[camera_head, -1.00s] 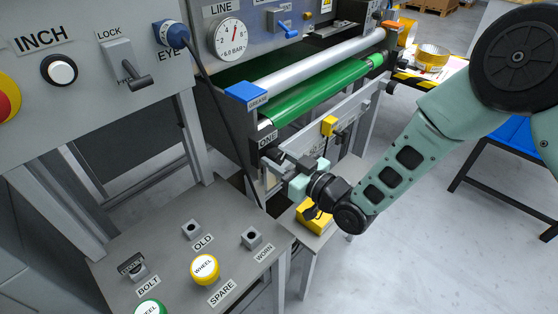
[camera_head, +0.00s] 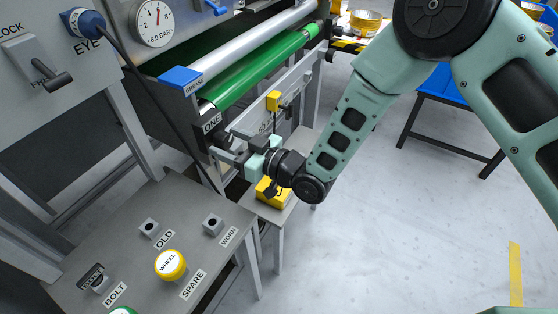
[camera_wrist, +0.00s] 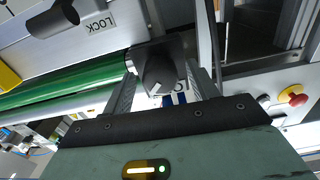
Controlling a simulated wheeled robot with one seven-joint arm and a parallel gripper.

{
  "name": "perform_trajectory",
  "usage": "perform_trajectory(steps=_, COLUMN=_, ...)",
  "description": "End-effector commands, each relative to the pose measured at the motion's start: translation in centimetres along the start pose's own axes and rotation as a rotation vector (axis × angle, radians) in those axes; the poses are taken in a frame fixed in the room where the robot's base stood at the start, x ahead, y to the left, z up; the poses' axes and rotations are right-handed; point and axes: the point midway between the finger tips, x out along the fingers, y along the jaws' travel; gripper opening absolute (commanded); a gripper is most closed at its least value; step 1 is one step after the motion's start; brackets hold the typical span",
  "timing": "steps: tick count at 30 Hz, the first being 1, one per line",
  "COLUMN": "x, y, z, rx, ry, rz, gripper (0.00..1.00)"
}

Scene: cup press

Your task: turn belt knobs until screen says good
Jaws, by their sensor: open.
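A dark knob (camera_wrist: 160,70) with a white mark sits between the two fingers of my gripper (camera_wrist: 163,82) in the wrist view. The fingers stand on either side of it, and I cannot tell if they touch it. In the head view my gripper (camera_head: 224,154) is at the near end of the belt machine, just below the ONE label (camera_head: 212,122), and hides the knob there. The green belt roller (camera_head: 262,70) lies above it; the belt also shows in the wrist view (camera_wrist: 75,80). No screen is readable in either view.
A yellow block (camera_head: 274,101) sits on the machine's side rail. A blue GREASE block (camera_head: 180,77) is at the roller's end. A LOCK lever (camera_wrist: 52,20) shows in the wrist view. Open floor lies right.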

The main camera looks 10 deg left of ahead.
Motion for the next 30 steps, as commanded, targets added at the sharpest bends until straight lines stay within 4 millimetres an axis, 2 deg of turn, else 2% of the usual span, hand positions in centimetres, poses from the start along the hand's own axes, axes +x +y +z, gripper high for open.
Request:
perform_trajectory(steps=18, x=-13.4, y=0.1, z=0.2, rx=0.002, ry=-0.004, rz=0.003, gripper=0.59)
perform_trajectory(steps=24, x=-15.9, y=0.0, z=0.1, rx=0.002, ry=-0.002, rz=0.001, gripper=0.59)
perform_trajectory(steps=30, x=-16.5, y=0.0, z=0.0, rx=0.001, ry=-0.002, rz=0.001, gripper=0.59)
